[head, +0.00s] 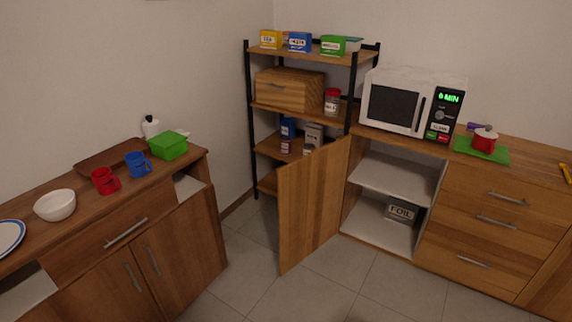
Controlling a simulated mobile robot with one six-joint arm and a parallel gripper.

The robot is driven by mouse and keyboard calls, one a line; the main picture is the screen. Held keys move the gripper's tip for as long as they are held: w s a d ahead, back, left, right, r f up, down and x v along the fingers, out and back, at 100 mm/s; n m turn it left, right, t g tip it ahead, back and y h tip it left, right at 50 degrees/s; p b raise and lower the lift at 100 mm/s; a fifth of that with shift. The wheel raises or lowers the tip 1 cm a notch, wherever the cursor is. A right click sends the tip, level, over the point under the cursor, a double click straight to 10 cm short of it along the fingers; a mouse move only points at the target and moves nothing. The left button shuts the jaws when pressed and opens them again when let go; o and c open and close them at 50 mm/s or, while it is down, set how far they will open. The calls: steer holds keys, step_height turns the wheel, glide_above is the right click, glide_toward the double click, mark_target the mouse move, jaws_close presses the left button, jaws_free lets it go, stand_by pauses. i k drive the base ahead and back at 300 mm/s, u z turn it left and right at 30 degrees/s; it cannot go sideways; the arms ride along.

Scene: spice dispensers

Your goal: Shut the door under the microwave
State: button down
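The white microwave (409,101) stands on the right-hand wooden counter. Under it, the cabinet door (313,204) stands wide open, swung out to the left and toward me from its left-hand hinge side. The opening shows a white interior with a middle shelf (394,178) and a box labelled FOIL (401,210) on the bottom. The handle of the door does not show. My gripper is not in view.
A black-framed shelf rack (249,120) with boxes stands behind the open door. Drawers (496,220) are right of the opening. A left counter (85,220) holds mugs, a bowl and a green box. The tiled floor (285,290) between is clear.

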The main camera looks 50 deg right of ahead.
mark_target(311, 187)
steer(key=z, duration=0.15)
steer(key=i, duration=0.85)
steer(key=u, duration=0.35)
